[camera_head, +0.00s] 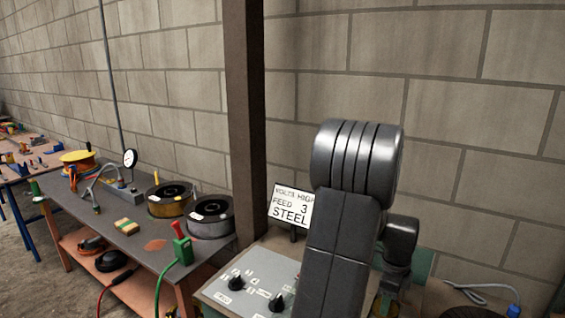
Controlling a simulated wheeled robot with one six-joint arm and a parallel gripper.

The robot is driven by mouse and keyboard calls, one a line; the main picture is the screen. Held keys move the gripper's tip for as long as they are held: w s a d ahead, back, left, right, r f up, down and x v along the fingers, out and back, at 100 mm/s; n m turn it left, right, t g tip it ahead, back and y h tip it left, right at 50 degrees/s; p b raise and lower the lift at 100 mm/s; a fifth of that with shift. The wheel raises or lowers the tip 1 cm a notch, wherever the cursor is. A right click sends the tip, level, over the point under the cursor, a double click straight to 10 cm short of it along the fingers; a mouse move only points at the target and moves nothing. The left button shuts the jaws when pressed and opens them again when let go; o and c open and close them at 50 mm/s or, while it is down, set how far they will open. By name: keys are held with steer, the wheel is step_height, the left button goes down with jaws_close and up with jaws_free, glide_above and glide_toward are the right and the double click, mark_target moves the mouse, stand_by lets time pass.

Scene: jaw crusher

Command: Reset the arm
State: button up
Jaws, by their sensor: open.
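My arm (340,240) rises from the bottom edge, right of the middle, as thick dark grey links. Its upper joint (357,160) is a rounded, ridged housing in front of the block wall. A smaller dark link (400,240) shows beside it on the right, lower down. My gripper is not visible. What lies behind the arm is hidden.
A control panel (232,283) with black knobs stands left of my arm, below a sign (291,206) reading "VOLTS HIGH FEED 3 STEEL". A brown post (245,120) stands behind. A workbench (115,238) with wire spools (211,216) is at left. A cable (480,290) lies lower right.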

steer(key=shift+r, duration=0.15)
step_height(320, 180, up, 14)
step_height(320, 180, down, 14)
steer(key=shift+w+r+p, duration=0.1)
steer(key=shift+r+p, duration=2.05)
steer(key=shift+r, duration=0.9)
